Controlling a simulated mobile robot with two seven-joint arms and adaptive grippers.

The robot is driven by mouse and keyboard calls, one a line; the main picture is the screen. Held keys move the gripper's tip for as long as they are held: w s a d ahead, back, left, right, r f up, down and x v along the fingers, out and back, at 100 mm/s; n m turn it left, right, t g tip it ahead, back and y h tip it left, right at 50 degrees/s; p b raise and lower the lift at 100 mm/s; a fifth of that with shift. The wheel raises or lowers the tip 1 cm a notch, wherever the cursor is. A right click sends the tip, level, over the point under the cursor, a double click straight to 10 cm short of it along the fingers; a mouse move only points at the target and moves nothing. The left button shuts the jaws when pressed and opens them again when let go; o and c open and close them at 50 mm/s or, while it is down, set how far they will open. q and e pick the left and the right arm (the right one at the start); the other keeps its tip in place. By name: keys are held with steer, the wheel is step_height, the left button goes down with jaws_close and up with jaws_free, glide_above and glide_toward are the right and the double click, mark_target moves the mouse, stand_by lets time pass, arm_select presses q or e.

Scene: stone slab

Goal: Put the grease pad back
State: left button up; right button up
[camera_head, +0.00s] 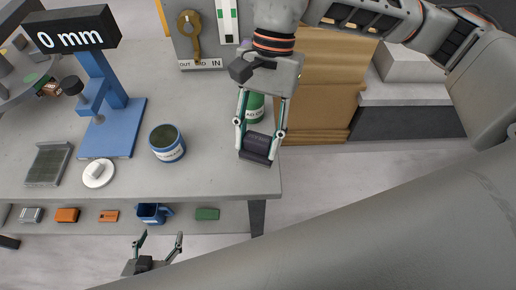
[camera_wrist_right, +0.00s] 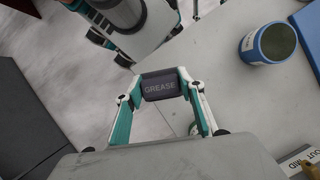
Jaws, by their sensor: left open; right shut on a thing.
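A green can (camera_head: 255,108) stands behind the pad, partly hidden by my right gripper. A blue tin (camera_head: 167,143), a blue "0 mm" stand (camera_head: 110,115), a white disc (camera_head: 98,173) and a grey-green tray (camera_head: 48,164) are left. A lower shelf holds a blue mug (camera_head: 152,213) and small blocks.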

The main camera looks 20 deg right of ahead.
mark_target(258, 152)
step_height(258, 152, down, 4)
steer(key=shift+f, duration=0.25)
steer(key=shift+f, duration=0.1)
steer(key=o, duration=1.1)
steer(key=shift+c, duration=0.2)
